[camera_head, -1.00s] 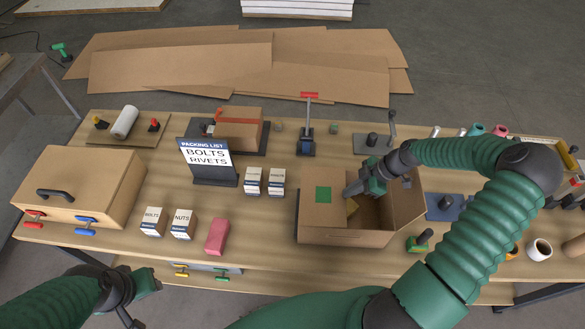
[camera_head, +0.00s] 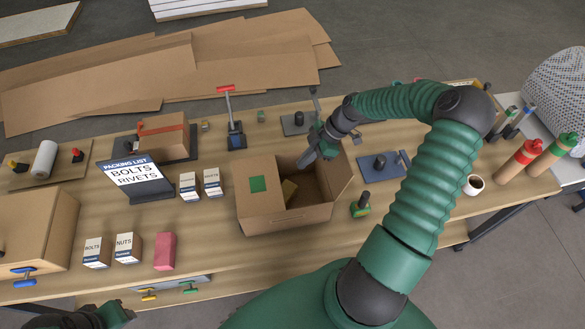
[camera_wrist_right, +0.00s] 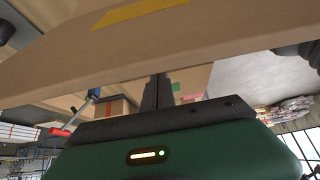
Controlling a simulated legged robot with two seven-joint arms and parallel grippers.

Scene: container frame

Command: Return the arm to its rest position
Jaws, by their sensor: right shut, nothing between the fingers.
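My right arm (camera_head: 432,165) comes in from the lower right and arches over the bench. My right gripper (camera_head: 306,160) is shut and empty, over the inside of the open cardboard box (camera_head: 290,223) near its right flap. In the right wrist view its dark fingers (camera_wrist_right: 157,92) show close together below a cardboard edge (camera_wrist_right: 150,55). Whether the gripper touches the box cannot be told. My left gripper (camera_head: 115,312) shows only partly at the bottom left edge; its fingers are not clear.
A packing list sign (camera_head: 137,175), small white-labelled boxes (camera_head: 127,248) and a pink block (camera_head: 165,252) stand left of the box. A red-topped clamp (camera_head: 232,120) stands behind.

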